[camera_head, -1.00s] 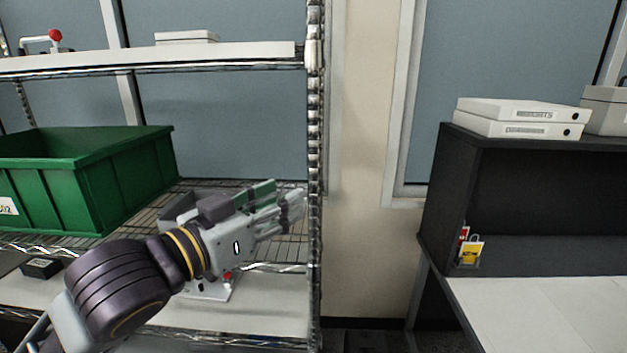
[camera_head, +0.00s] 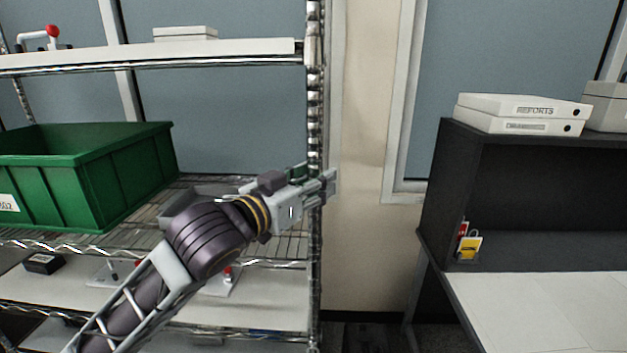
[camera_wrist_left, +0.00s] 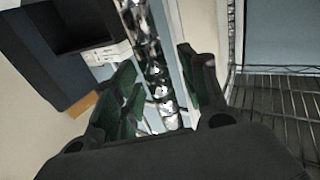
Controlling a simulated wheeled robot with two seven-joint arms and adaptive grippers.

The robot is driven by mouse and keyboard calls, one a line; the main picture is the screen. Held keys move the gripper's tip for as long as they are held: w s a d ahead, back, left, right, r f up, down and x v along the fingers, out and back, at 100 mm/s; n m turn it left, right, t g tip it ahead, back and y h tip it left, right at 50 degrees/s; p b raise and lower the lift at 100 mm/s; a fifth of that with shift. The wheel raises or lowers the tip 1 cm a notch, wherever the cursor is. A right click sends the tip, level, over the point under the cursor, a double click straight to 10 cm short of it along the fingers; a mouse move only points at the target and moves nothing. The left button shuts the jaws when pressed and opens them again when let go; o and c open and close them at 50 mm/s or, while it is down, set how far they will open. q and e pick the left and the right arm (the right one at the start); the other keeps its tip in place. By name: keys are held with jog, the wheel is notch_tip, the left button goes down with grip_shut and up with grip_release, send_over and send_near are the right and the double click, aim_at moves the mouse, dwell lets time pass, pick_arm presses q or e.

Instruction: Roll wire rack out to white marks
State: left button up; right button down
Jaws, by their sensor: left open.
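The wire rack (camera_head: 270,66) fills the left of the head view, with a chrome post (camera_head: 315,115) at its right front. My left gripper (camera_head: 328,184) is open at that post, above the middle shelf. In the left wrist view the post (camera_wrist_left: 152,60) runs between the open fingers of the left gripper (camera_wrist_left: 165,95); whether they touch it I cannot tell. The rack's wire shelf (camera_wrist_left: 275,105) shows at right there. The rack's wheels and any white marks are out of view. My right gripper is not in view.
A green bin (camera_head: 95,180) stands on the middle shelf, with a grey tray (camera_head: 195,203) beside it. A small dark box (camera_head: 43,263) sits lower. At right is a dark desk hutch (camera_head: 540,195) with white report binders (camera_head: 520,112) on top. A gap separates rack and desk.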

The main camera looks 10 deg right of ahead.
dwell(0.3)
pick_arm(q)
grip_shut()
jog(key=shift+d+f, duration=0.1)
dwell(0.4)
